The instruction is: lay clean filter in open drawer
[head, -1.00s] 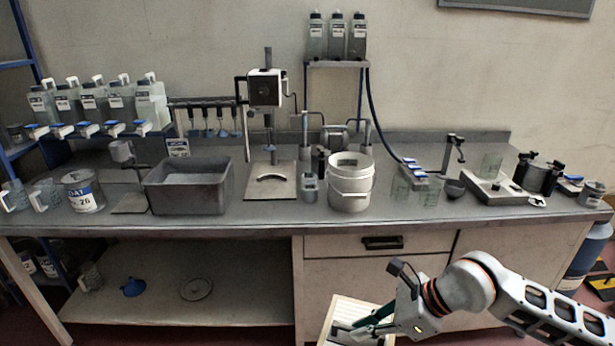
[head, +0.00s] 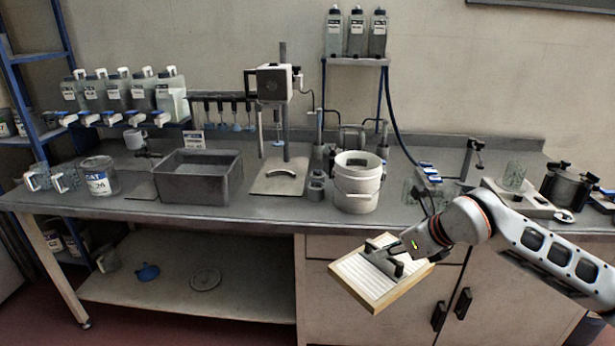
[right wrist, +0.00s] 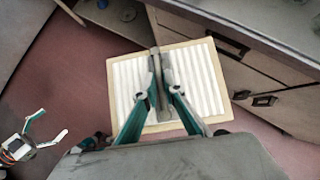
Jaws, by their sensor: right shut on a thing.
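The clean filter (head: 350,275) is a white pleated panel in a pale wooden frame, tilted in front of the cabinet below the counter. My right gripper (head: 384,262) is shut on it by a grey bar across its middle. In the right wrist view the filter (right wrist: 122,85) fills the centre, with the fingers (right wrist: 161,75) closed on the bar. My left gripper (right wrist: 44,128) shows at the lower left of that view, fingers spread and empty, away from the filter. A drawer front (head: 322,247) is partly hidden behind the filter and looks shut; I see no open drawer.
The counter (head: 265,207) above holds a grey basin (head: 200,190), a white bucket (head: 357,198) and a press stand (head: 284,150). Cabinet doors with black handles (head: 462,303) stand below. An open shelf (head: 230,300) is at the left. Red floor is free in front.

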